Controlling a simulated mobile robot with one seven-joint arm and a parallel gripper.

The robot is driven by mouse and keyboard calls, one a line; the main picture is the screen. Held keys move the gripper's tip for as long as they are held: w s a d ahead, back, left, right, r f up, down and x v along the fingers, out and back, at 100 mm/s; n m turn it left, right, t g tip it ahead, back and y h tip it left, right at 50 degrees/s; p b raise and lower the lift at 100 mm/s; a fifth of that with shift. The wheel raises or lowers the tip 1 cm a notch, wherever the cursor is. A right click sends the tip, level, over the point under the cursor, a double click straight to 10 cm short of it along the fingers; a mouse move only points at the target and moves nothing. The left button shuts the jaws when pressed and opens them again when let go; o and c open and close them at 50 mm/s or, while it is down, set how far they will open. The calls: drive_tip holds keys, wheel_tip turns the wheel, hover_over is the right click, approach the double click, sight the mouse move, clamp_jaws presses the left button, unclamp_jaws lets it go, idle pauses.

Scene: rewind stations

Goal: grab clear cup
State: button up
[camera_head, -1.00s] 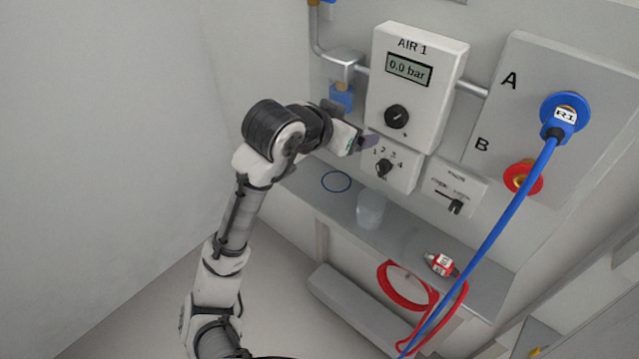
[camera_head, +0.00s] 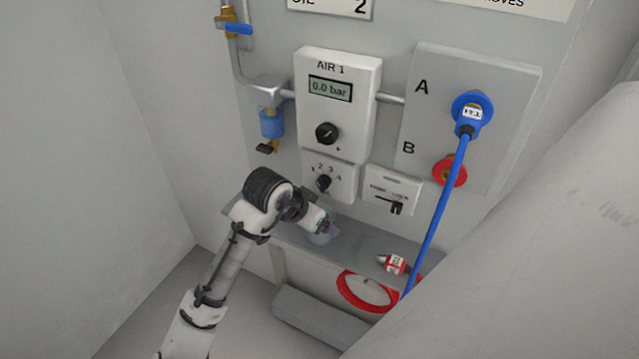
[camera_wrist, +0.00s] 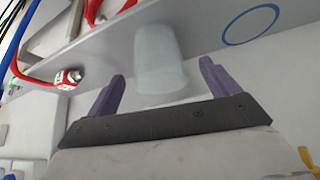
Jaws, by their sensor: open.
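The clear cup (camera_wrist: 160,62) stands on the grey shelf in the wrist view, translucent and pale. My gripper (camera_wrist: 160,88) is open, with one purple finger on each side of the cup's near end. I cannot tell whether either finger touches it. In the head view my gripper (camera_head: 330,229) is down at the shelf, and the cup (camera_head: 318,239) shows only faintly, mostly hidden behind the gripper.
A red-and-white connector (camera_head: 394,264) lies on the shelf (camera_head: 361,246) to the right, with a red hose (camera_head: 343,292) hanging below. A blue hose (camera_head: 436,215) runs down from port A. A blue ring (camera_wrist: 251,24) is marked on the shelf near the cup. The AIR 1 panel (camera_head: 352,120) is above.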

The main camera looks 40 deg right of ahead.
drive_tip(key=x, duration=0.4)
drive_tip(key=shift+d+f+p, duration=0.15)
drive_tip(key=shift+f+p, duration=0.1)
drive_tip(key=shift+p, duration=0.1)
drive_tip(key=shift+c, duration=0.3)
drive_tip(key=c, duration=1)
